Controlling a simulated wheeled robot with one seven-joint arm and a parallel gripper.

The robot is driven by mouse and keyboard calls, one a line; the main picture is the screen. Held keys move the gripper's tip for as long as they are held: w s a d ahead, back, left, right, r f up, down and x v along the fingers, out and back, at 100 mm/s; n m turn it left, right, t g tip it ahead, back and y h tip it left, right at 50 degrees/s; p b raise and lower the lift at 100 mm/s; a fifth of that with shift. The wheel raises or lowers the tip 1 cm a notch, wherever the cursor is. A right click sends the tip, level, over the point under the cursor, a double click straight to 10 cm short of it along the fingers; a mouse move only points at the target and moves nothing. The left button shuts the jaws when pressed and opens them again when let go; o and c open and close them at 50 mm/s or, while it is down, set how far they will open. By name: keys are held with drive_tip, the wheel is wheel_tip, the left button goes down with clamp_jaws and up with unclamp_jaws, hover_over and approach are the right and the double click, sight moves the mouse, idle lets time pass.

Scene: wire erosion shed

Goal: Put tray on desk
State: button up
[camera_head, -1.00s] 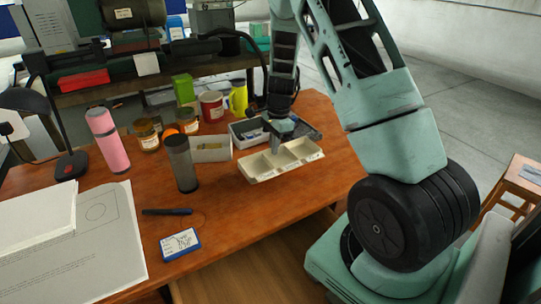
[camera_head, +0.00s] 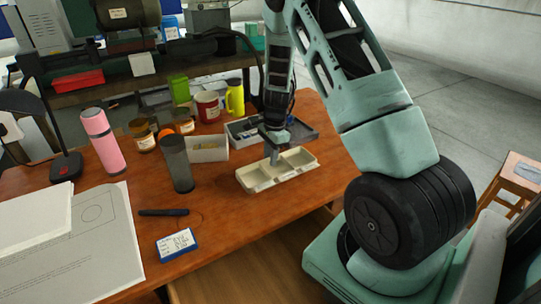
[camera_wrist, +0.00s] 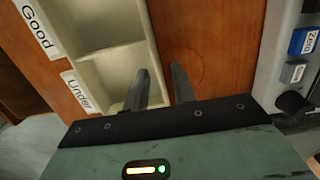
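The tray (camera_head: 256,187) is a shallow cream box with several compartments and sits on the wooden desk (camera_head: 235,228), right of the dark tumbler. In the wrist view its side wall (camera_wrist: 149,35) and the labels "Good" and "Under" show. My gripper (camera_head: 274,157) points down at the tray's far long wall. In the wrist view, my gripper (camera_wrist: 161,75) has its fingers apart, one on the compartment side of the wall and one over bare desk, with wood visible between them. The lowest finger contact is hard to see.
A dark tumbler (camera_head: 178,165), white box (camera_head: 209,149), jars and mugs stand to the left and back. A marker (camera_head: 163,212) and a labelled card (camera_head: 177,244) lie in front. Desk right of the tray is clear.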

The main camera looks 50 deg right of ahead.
wheel_tip(320, 180, up, 12)
drive_tip(key=d, duration=0.1)
drive_tip(key=s+a+r+n, duration=0.25)
drive_tip(key=a+n, duration=0.35)
drive_tip(key=a, duration=0.6)
drive_tip(key=s+a+r+n, duration=0.25)
drive_tip(key=a+n, duration=0.25)
drive_tip(key=a, duration=0.6)
drive_tip(key=s+a+r+n, duration=0.1)
drive_tip(key=s+a+n, duration=0.6)
drive_tip(key=s+n, duration=0.2)
drive_tip(key=s+a+r+n, duration=0.1)
drive_tip(key=s+a+n, duration=0.7)
drive_tip(key=s, duration=0.4)
drive_tip(key=shift+a+r+n+h, duration=0.25)
drive_tip(key=shift+r+n+h, duration=0.05)
drive_tip(key=shift+n+h, duration=0.1)
